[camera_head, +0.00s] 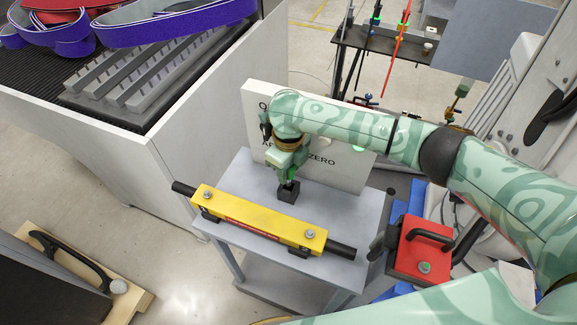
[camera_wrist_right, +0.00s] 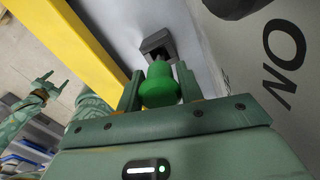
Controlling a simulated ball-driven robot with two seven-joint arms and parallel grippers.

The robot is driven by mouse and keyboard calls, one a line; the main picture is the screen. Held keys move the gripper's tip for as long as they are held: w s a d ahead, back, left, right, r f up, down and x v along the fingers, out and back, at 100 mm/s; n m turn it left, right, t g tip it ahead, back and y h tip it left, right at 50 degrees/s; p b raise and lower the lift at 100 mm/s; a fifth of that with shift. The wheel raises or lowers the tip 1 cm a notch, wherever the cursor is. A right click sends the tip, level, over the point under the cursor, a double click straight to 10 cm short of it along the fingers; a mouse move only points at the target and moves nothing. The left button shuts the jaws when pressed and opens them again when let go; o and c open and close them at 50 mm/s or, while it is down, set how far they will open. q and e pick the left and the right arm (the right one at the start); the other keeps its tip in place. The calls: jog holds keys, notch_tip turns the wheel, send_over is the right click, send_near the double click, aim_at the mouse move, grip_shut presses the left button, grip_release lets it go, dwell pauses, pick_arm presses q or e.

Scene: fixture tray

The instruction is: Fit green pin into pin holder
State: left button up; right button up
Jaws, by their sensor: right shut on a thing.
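The green pin (camera_wrist_right: 160,88) is gripped between the two fingers of my right gripper (camera_wrist_right: 158,90) in the right wrist view. Its narrow end points at the opening of the dark pin holder (camera_wrist_right: 156,42). I cannot tell whether the tip has entered the opening. In the head view my right gripper (camera_head: 289,181) is directly over the square dark holder (camera_head: 288,194) on the small grey table (camera_head: 345,208), and the pin is mostly hidden there. My left gripper (camera_wrist_right: 46,84) shows small at the left of the wrist view, its fingers apart and empty.
A yellow fixture bar (camera_head: 258,219) with black ends lies across the table in front of the holder. A white lettered panel (camera_head: 347,172) stands behind it. A red box with a black handle (camera_head: 422,256) is at the right. Free tabletop lies right of the holder.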

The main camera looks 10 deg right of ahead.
jog(key=shift+f+b, duration=0.4)
jog(key=shift+f, duration=0.3)
jog(key=shift+r, duration=0.15)
jog(key=shift+r+p, duration=1.65)
jog(key=shift+p, duration=0.2)
jog(key=shift+p, duration=0.55)
jog(key=shift+f+b, duration=1.3)
jog(key=shift+f, duration=0.5)
jog(key=o, duration=1.1)
jog(key=shift+r, duration=0.1)
